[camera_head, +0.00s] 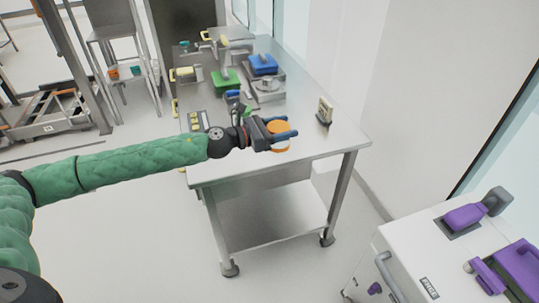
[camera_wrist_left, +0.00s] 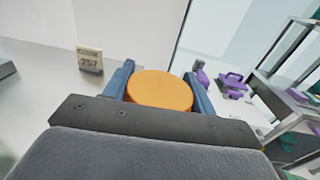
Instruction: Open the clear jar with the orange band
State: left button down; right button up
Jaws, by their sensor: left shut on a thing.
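My left gripper (camera_head: 276,134) reaches in from the left over the near part of the steel table. Its two blue fingers also show in the left wrist view (camera_wrist_left: 160,88). They are shut on a round orange thing (camera_wrist_left: 160,90), seen as a flat orange disc between the fingers. In the head view this orange thing (camera_head: 280,128) shows between the fingers near the table's front. My right gripper is not in view.
The steel table (camera_head: 335,145) has bare room at its right front. A small sign reading CODE 757 (camera_wrist_left: 89,60) stands there, also in the head view (camera_head: 325,111). A green item (camera_head: 225,81) and a blue-topped device (camera_head: 263,65) stand behind. A white cabinet with purple handles (camera_head: 430,245) is at right.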

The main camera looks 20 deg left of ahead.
pick_arm(q)
jog(key=shift+d+r, duration=0.1)
jog(key=shift+w+a, duration=0.1)
jog(key=shift+a, duration=0.1)
jog(key=shift+w+a+f, duration=0.35)
jog(key=shift+a+f, duration=0.05)
jog(key=shift+a, duration=0.05)
jog(key=shift+w+a+f+p, duration=0.45)
jog(key=shift+w+a+f, duration=0.65)
jog(key=shift+w+f, duration=0.45)
jog(key=shift+w+a+f+p, duration=0.45)
jog(key=shift+w+a+f, duration=0.75)
jog(key=shift+f, duration=0.7)
jog(key=shift+w+a+f+p, duration=0.45)
jog(key=shift+w+a+f, duration=0.5)
jog(key=shift+w+f, duration=0.65)
jog(key=shift+s+f, duration=0.1)
jog(key=shift+s, duration=0.05)
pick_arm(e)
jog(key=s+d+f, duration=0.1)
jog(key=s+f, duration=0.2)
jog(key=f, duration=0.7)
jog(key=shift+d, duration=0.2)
pick_arm(q)
jog(key=shift+f, duration=0.15)
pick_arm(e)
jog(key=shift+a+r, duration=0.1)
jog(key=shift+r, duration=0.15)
